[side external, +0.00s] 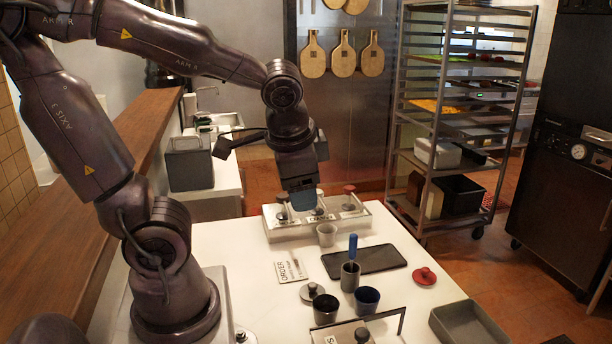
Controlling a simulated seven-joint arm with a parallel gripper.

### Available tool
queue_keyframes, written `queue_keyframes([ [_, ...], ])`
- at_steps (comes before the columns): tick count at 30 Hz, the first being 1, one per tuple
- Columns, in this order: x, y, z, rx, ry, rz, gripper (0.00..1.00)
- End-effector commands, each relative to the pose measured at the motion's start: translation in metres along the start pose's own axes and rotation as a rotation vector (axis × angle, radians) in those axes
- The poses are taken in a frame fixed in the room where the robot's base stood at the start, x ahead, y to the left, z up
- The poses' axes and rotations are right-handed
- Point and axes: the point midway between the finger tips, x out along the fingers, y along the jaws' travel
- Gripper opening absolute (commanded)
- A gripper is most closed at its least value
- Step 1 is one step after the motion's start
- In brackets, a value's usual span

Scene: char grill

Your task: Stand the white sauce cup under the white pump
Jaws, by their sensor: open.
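A pale, whitish cup (327,236) stands upright on the white table, just in front of the sauce pump station (290,232). I take it to be the white sauce cup. The station has a row of pump tops; the rightmost has a dark red knob (349,189). Another pump top (282,199) shows at the left. Which pump is the white one is hard to tell, as my gripper covers part of the row. My gripper (303,207) points down over the station, above and left of the pale cup and apart from it. It is open, with nothing seen in it.
In front lie a black slab (378,259), an order card (290,270), a grey lid (312,292) and a red lid (425,277). A grey cup (350,279) holds a blue-handled tool. Dark cups (326,312) (367,301) and a grey tray (470,322) stand nearer.

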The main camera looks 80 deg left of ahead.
Motion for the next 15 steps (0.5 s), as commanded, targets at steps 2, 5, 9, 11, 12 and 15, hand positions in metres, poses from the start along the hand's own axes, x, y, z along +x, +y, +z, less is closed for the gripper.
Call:
queue_keyframes([
  [2, -0.024, 0.019, -0.004, -0.073, 0.123, 0.109, 0.61],
  [5, -0.044, 0.037, -0.006, -0.130, 0.223, 0.214, 0.61],
  [9, -0.058, 0.049, -0.007, -0.164, 0.287, 0.287, 0.61],
  [11, -0.060, 0.051, -0.007, -0.169, 0.293, 0.297, 0.61],
  [12, -0.060, 0.051, -0.007, -0.170, 0.294, 0.299, 0.61],
  [15, -0.060, 0.051, -0.007, -0.170, 0.292, 0.298, 0.61],
])
